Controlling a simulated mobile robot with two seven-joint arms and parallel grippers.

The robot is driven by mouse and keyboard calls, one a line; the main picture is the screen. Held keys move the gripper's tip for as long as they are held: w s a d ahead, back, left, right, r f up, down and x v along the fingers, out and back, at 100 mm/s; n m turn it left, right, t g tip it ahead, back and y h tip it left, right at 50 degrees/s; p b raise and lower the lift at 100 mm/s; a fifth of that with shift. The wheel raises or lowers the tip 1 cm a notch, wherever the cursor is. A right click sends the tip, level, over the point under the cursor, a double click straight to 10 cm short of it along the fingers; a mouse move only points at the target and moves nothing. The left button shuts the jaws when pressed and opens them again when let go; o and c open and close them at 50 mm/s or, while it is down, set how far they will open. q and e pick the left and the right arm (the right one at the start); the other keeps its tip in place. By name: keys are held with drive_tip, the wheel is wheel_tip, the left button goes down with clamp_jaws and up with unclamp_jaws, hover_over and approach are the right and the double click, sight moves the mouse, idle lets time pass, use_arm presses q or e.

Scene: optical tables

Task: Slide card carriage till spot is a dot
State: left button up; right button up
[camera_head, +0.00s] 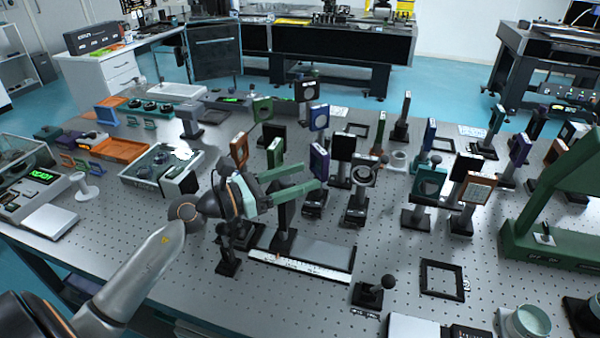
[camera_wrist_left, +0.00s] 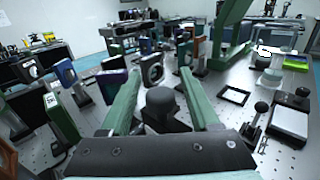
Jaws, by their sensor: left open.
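A low dark rail (camera_head: 325,252) with a white scale strip (camera_head: 300,266) lies on the near part of the optical table. A dark post (camera_head: 286,218) rises from the left part of the rail; it seems to be the carriage. My left gripper (camera_head: 312,177) is open above the rail, green fingers pointing right in the head view. In the left wrist view, a dark rounded knob (camera_wrist_left: 161,103) stands between the open fingers (camera_wrist_left: 160,73), with gaps on both sides. I cannot tell whether anything touches. I cannot make out a card or a light spot. My right gripper is out of view.
Several mounted optics, including a ring-shaped lens mount (camera_head: 362,176), crowd the table behind and right of the rail. A black knob on a base (camera_head: 375,293) and an empty black frame (camera_head: 441,279) stand to the right. A green stand (camera_head: 560,250) fills the far right.

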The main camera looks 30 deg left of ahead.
use_arm(q)
drive_tip(key=shift+w+d, duration=0.15)
drive_tip(key=shift+w, duration=0.05)
clamp_jaws()
idle(0.5)
idle(0.9)
